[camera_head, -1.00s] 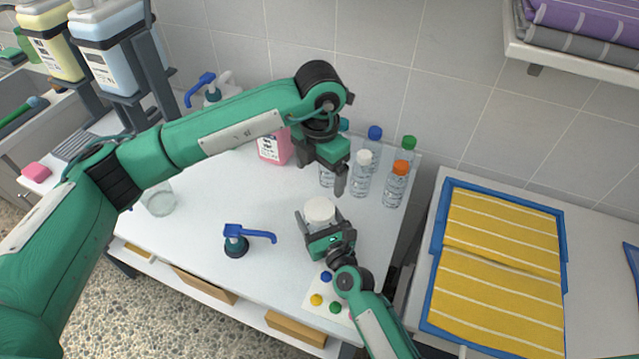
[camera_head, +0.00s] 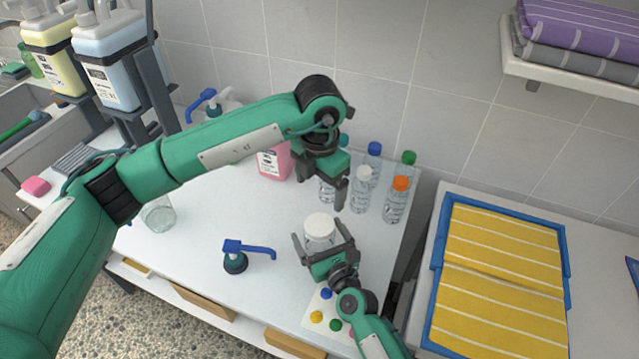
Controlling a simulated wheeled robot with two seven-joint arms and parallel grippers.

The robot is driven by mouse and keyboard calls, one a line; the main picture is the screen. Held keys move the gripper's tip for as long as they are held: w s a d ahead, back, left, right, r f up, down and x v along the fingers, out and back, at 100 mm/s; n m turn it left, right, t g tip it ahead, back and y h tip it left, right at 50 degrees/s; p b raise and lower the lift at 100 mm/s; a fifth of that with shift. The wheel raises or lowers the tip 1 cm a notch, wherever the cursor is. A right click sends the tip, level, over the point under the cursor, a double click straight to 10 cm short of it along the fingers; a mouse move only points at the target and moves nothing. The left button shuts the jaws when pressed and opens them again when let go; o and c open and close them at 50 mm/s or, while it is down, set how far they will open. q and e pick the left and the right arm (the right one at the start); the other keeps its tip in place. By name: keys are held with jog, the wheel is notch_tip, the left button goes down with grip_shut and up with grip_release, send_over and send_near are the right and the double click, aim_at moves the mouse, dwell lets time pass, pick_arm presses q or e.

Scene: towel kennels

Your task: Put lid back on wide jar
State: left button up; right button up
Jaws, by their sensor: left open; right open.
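A wide clear jar (camera_head: 318,243) stands on the white table with a white lid (camera_head: 320,226) over its mouth. The lid looks level, but I cannot tell whether it is fully seated. My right gripper (camera_head: 322,241) is open, with its fingers spread on either side of the jar's front; contact is not clear. Its palm hides the lower front of the jar. My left gripper (camera_head: 333,194) is open and empty, pointing down above and behind the jar, apart from the lid.
Several capped bottles (camera_head: 396,202) stand behind and right of the jar. A blue pump head (camera_head: 236,256) lies left of it. An open glass (camera_head: 158,215) stands farther left. A card with coloured dots (camera_head: 322,308) lies in front. A blue tray with yellow towels (camera_head: 437,250) is at right.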

jog(key=b+v, duration=0.2)
jog(key=v, duration=0.9)
jog(key=shift+v, duration=0.75)
jog(key=shift+s, duration=0.1)
